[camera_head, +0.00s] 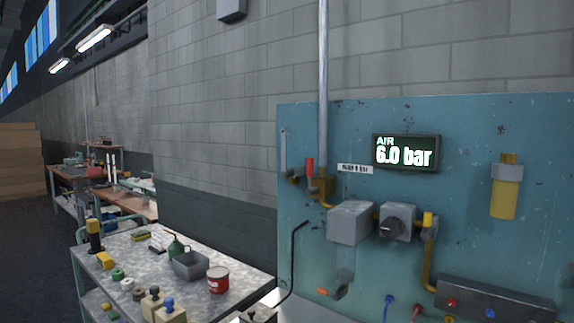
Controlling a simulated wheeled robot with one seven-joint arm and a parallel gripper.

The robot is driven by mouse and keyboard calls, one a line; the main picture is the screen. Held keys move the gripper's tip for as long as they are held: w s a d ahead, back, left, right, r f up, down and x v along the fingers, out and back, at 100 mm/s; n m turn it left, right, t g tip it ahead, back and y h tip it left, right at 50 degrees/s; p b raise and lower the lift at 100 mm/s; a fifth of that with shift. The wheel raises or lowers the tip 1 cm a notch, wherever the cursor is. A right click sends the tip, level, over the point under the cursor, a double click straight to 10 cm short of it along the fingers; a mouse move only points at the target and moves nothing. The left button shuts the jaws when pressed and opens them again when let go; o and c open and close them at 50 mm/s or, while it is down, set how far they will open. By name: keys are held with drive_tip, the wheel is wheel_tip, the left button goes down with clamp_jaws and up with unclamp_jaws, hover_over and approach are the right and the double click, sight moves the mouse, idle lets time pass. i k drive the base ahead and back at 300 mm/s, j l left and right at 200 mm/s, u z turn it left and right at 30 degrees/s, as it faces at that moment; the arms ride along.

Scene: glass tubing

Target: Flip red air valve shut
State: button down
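A red valve handle (309,166) stands upright beside the lower end of a vertical grey pipe (323,80), at the left of the blue panel. It sits next to a brass valve body (324,186). A small white label (355,169), too small to read surely, is to its right. The display (406,153) reads "AIR 6.0 bar". My gripper is not in view, and nothing is seen touching the red handle.
An orange-tipped fitting (322,291) is low. A cluttered workbench (130,250) stands left.

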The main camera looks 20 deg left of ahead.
sight(311, 189)
drive_tip(key=j+z, duration=0.35)
drive_tip(key=j, duration=1.85)
